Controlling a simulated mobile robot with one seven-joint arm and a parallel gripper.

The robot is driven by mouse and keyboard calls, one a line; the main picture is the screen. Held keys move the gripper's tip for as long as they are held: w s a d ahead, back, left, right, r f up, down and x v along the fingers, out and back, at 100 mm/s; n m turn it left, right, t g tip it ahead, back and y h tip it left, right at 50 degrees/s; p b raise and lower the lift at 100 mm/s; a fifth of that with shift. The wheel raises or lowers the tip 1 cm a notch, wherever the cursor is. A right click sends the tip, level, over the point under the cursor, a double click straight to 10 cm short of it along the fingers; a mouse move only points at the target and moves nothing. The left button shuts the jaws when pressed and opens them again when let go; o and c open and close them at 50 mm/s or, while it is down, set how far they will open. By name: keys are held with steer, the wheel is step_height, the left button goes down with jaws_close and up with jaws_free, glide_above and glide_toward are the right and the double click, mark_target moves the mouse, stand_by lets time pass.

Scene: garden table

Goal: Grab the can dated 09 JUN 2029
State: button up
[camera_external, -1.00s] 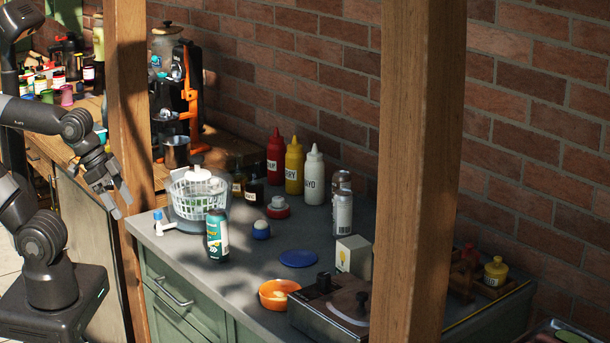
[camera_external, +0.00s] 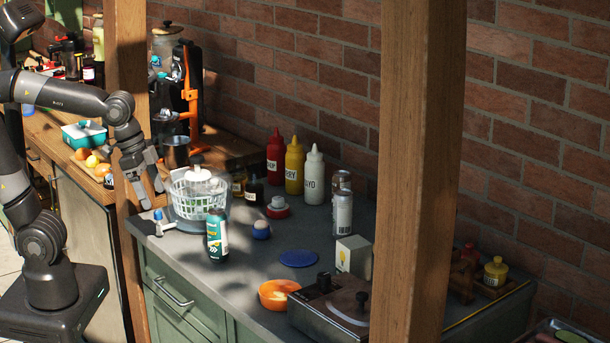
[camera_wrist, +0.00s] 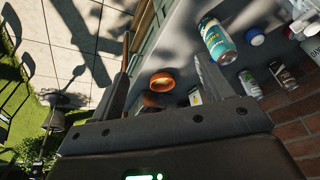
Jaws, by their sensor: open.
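Two cans stand near the brick wall on the grey counter: a silver-white can (camera_external: 343,212) in front and a darker-topped can (camera_external: 341,181) behind it. The wrist view also shows two cans, a pale one (camera_wrist: 250,84) and a darker one (camera_wrist: 283,75), at right. No date is legible on either. My gripper (camera_external: 150,192) is open and empty, above the counter's left end beside the salad spinner (camera_external: 198,192), well left of the cans. Its spread fingers also show in the wrist view (camera_wrist: 160,48).
Red (camera_external: 275,158), yellow (camera_external: 294,166) and white (camera_external: 314,176) squeeze bottles stand by the wall. An orange bowl (camera_external: 277,295), blue disc (camera_external: 298,258) and small box (camera_external: 354,256) lie farther right. A wooden post (camera_external: 418,170) blocks part of the view.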

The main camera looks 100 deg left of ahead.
steer(key=w+a+g, duration=0.2)
steer(key=w+a, duration=0.3)
steer(key=w, duration=0.1)
steer(key=m+g, duration=0.1)
glide_toward(218, 229)
steer(key=shift+s+a, duration=0.15)
steer(key=shift+a, duration=0.35)
steer(key=shift+s+a, duration=0.2)
steer(key=shift+a, duration=0.3)
steer(key=shift+w+a+f+g, duration=0.15)
steer(key=shift+a+f+g, duration=0.1)
steer(key=shift+f+g, duration=0.05)
step_height(218, 229, down, 11)
steer(key=shift+w+a+r, duration=0.1)
steer(key=shift+w+r, duration=0.05)
steer(key=shift+c, duration=0.2)
steer(key=c, duration=1.3)
steer(key=shift+r, duration=0.1)
